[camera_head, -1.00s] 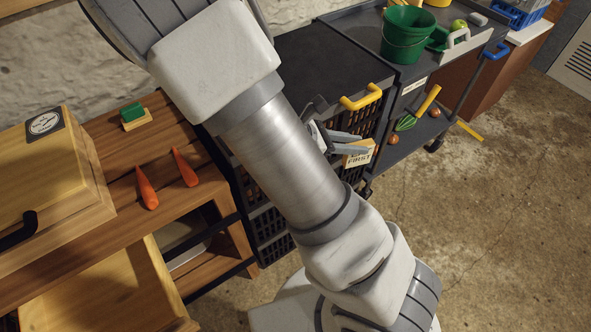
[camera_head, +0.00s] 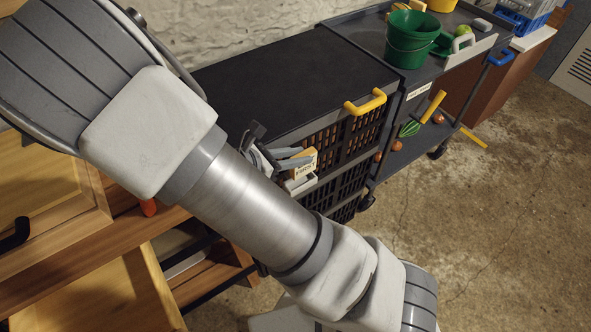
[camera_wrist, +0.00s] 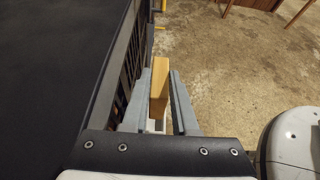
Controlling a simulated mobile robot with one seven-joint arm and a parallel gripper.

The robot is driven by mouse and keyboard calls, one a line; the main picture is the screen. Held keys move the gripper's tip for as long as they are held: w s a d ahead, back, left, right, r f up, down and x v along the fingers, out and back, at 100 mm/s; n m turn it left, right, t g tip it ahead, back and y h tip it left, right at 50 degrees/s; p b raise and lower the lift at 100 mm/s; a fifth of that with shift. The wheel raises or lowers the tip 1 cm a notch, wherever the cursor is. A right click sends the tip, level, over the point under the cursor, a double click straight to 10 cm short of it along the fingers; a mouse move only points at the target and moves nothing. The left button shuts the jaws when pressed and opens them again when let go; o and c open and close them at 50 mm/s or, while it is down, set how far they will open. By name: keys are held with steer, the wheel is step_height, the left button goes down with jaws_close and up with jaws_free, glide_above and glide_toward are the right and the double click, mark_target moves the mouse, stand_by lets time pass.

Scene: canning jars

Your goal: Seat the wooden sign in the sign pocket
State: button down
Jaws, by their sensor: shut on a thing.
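The wooden sign (camera_head: 304,163) is a small light block with dark lettering on its face. My gripper (camera_head: 298,157) is shut on it, beside the slatted front of the black crates. In the wrist view the sign (camera_wrist: 159,88) stands between the two grey fingers of my gripper (camera_wrist: 160,92). A white holder, which looks like the sign pocket (camera_head: 300,184), is just below the sign on the crate front. A pale piece also shows under the sign in the wrist view. I cannot tell whether the sign's lower edge is inside the pocket.
The stacked black crates (camera_head: 290,75) have a flat dark top and a yellow handle (camera_head: 365,102). A grey cart (camera_head: 430,72) with a green bucket (camera_head: 408,38) stands to the right. Wooden shelving (camera_head: 110,250) is at left. The concrete floor at right is open.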

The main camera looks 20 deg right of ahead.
steer(key=shift+a+f, duration=0.2)
step_height(320, 180, down, 4)
steer(key=shift+b, duration=0.85)
steer(key=c, duration=0.7)
jaws_free()
